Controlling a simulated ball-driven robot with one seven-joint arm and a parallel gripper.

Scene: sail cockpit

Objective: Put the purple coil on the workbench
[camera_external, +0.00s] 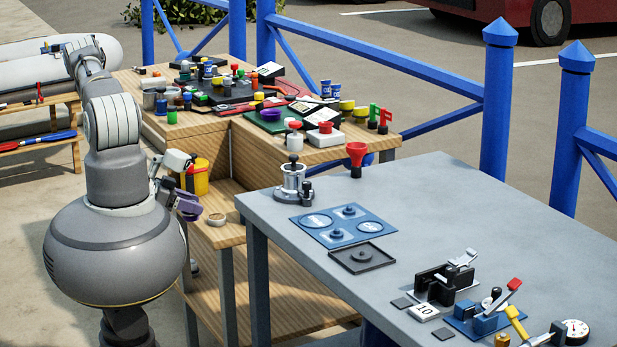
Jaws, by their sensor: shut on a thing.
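My gripper (184,204) is at the left, low beside the wooden bench and left of the grey table. It is shut on a small dull-purple piece (188,208), which looks like the purple coil; its shape is partly hidden by the fingers. The grey-topped workbench (420,230) fills the right side, and the held piece is apart from it. A wooden bench (330,152) stands behind, with many small parts on it. A darker purple ring-like piece (270,115) lies on that wooden bench.
A round tan dish (217,219) sits on the lower wooden shelf near my gripper. A yellow container (196,177) is just behind it. The grey top holds a metal pot (293,183), a blue plate (342,224) and clamps (445,278). Its back right is clear.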

